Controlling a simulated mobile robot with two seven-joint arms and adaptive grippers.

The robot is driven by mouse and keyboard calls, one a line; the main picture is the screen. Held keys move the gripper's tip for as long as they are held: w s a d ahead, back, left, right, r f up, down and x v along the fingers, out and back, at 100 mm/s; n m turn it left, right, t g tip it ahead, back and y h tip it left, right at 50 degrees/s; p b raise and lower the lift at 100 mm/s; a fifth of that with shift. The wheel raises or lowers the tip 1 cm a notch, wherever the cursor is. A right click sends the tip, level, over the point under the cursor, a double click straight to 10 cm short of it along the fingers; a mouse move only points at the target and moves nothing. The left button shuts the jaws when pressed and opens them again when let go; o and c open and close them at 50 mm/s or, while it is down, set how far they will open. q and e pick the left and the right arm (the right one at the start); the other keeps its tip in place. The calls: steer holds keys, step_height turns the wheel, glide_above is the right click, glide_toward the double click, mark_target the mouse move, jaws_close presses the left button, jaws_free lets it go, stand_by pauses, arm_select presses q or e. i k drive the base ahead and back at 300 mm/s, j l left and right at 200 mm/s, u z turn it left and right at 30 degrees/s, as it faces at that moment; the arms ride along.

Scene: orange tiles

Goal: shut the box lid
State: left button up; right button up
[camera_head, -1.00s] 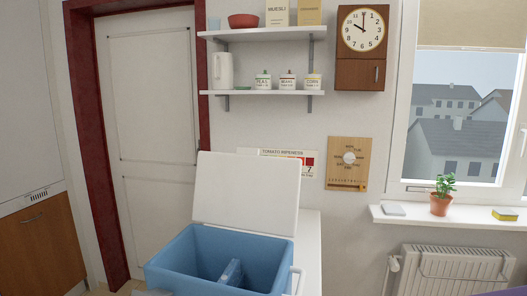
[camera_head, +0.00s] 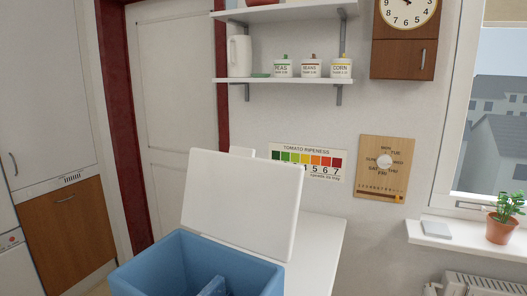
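A blue box (camera_head: 158,263) stands at the bottom of the head view, cut off by the lower edge. Its white lid (camera_head: 241,204) stands open, raised at the back of the box and leaning slightly backward. A blue object (camera_head: 214,287) shows inside the box, only partly visible. Neither of my grippers is in view.
A white table surface (camera_head: 316,254) extends behind and right of the box. Shelves with jars (camera_head: 282,80) hang on the wall above. A windowsill (camera_head: 466,238) with a potted plant (camera_head: 505,217) is at the right. A door (camera_head: 180,110) and wooden cabinet (camera_head: 70,235) are at the left.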

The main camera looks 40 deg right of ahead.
mark_target(237, 199)
steer(key=l, duration=1.9)
